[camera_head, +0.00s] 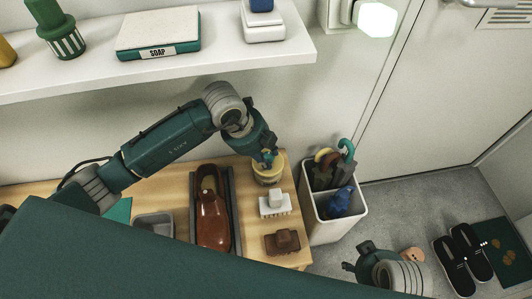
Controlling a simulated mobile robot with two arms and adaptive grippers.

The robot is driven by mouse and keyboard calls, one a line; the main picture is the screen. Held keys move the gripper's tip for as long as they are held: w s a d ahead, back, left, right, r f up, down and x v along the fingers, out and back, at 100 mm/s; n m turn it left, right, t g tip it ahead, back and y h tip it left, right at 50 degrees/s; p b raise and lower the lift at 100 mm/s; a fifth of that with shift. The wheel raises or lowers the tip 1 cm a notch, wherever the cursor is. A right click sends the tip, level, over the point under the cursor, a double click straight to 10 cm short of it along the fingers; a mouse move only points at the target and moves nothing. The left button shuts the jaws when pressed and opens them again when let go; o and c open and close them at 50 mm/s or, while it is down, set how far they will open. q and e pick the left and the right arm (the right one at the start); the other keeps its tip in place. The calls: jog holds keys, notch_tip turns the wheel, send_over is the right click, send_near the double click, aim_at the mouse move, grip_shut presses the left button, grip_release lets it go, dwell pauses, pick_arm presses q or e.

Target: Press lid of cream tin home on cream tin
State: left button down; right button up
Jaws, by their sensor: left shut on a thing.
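The cream tin (268,180), a small pale yellow round tin, stands near the back right part of the wooden bench top. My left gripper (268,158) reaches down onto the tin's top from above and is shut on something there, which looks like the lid. The fingers and wrist hide much of the lid, so I cannot tell whether it sits flush on the tin. My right gripper (362,258) is at the lower right, away from the tin, above the floor; its fingers are too unclear to tell open from shut.
A white-topped brush (274,205), a brown brush (283,242) and a brown shoe in a dark tray (235,222) lie near the tin. A white umbrella bin (333,222) stands just right of the bench. A white shelf (230,60) runs above.

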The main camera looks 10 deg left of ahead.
pick_arm(q)
jog(key=shift+f+b, duration=0.6)
jog(key=shift+f, duration=0.45)
pick_arm(e)
jog(key=shift+v, duration=2.6)
jog(key=shift+w+r, duration=0.1)
jog(key=shift+w, duration=0.1)
jog(key=shift+w+f, duration=0.3)
jog(key=shift+f, duration=0.15)
jog(key=shift+w+f, duration=0.1)
pick_arm(q)
jog(key=shift+p, duration=0.3)
pick_arm(e)
jog(key=shift+s+f, duration=0.25)
jog(key=shift+f, duration=0.35)
